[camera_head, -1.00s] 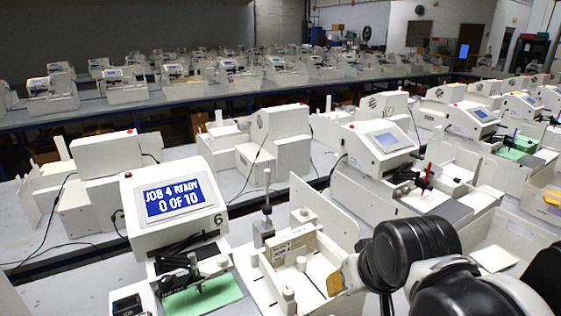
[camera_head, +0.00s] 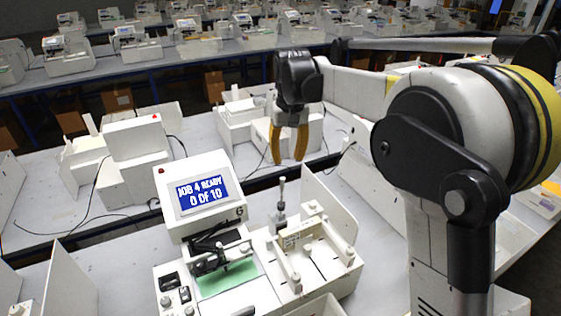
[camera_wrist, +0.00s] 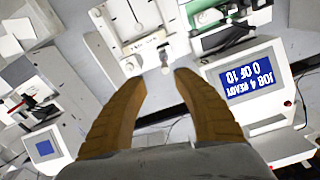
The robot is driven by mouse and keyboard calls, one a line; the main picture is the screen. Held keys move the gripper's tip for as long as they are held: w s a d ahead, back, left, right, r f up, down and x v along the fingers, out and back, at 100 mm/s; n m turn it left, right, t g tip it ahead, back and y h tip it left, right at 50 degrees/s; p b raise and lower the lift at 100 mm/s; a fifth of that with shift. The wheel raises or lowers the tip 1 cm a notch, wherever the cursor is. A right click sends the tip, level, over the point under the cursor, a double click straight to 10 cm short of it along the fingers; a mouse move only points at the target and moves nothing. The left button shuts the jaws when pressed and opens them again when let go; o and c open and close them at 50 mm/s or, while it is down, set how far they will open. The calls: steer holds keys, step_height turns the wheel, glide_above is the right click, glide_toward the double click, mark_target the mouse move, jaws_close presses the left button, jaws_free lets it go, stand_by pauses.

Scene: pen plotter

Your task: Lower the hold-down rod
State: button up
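The rod (camera_head: 282,189) that looks like the hold-down rod is thin, grey and upright with a small knob on top. It stands on a dark grey block (camera_head: 278,220) at the back of the white feed tray (camera_head: 341,267). Seen end-on, the rod (camera_wrist: 164,60) shows in the wrist view just beyond the fingertips. My gripper (camera_head: 287,157) has yellow-tan fingers, spread apart with nothing between them. It hangs above the rod in the head view, apart from it. In the wrist view the fingertips (camera_wrist: 158,78) frame the rod's area.
The plotter's screen (camera_head: 202,195) reads "JOB 4 READY 0 OF 10". A green card (camera_head: 227,277) lies under the pen carriage. A tall white side panel (camera_head: 328,210) stands right of the rod. More white machines (camera_head: 135,150) stand behind.

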mark_target(282, 188)
steer(key=shift+w+a+p, duration=0.4)
steer(key=shift+w+a, duration=0.15)
steer(key=shift+w, duration=0.2)
steer(key=shift+f, duration=0.2)
step_height(282, 188, down, 11)
steer(key=shift+a+r, duration=0.1)
steer(key=shift+r, duration=0.1)
jaws_close()
